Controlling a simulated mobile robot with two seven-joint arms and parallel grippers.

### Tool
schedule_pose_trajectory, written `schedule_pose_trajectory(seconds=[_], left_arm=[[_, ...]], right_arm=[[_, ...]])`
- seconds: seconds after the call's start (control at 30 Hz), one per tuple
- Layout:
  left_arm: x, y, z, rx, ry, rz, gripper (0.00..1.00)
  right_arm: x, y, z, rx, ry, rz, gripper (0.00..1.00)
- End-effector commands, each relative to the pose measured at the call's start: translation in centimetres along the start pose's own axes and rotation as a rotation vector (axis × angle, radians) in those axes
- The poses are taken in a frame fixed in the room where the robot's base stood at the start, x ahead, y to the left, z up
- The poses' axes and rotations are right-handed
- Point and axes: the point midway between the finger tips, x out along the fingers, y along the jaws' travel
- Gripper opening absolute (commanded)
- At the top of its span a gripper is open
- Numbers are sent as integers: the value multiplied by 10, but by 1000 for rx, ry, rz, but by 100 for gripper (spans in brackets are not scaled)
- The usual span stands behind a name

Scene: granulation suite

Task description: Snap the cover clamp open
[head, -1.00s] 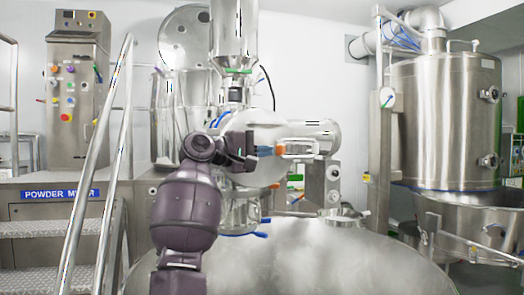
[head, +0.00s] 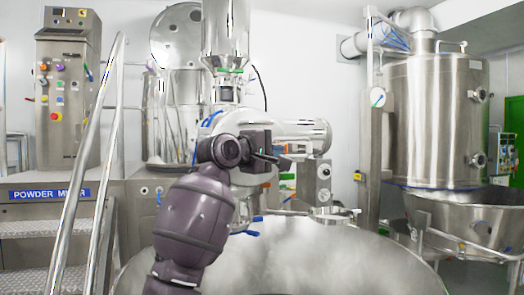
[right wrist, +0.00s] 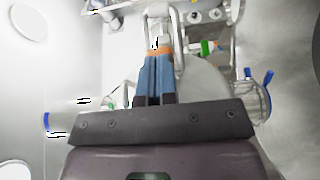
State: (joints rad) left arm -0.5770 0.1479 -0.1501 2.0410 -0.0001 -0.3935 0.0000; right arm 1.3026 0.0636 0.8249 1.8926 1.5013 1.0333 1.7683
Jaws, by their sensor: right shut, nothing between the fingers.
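My right gripper (head: 285,161) is shut with nothing between its fingers. In the head view its dark fingers point right, in front of the steel mixer body. In the right wrist view my right gripper's fingertips (right wrist: 159,51) lie close together, beside a narrow bent steel loop (right wrist: 179,45) that looks like the clamp handle. I cannot tell whether it touches the loop or whether the clamp is open. A pale rounded steel surface (right wrist: 207,80), perhaps the cover, lies behind the fingers. In the head view my right arm hides much of the cover area. My left gripper is out of view.
A horizontal steel cylinder (head: 306,132) sits just right of my gripper. A large steel dome (head: 310,255) fills the foreground below. A tall steel vessel (head: 437,120) stands at the right. A control cabinet (head: 68,100) and handrail (head: 90,150) are at the left.

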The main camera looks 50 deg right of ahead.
Motion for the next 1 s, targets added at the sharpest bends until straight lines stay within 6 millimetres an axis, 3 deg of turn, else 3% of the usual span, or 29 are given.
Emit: schedule_pose_trajectory(seconds=[0.5, 1.0], left_arm=[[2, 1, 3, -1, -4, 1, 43], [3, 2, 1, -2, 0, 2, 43]], right_arm=[[32, 0, 24, 0, -5, -1, 0], [42, 1, 28, 0, -5, -1, 0]])
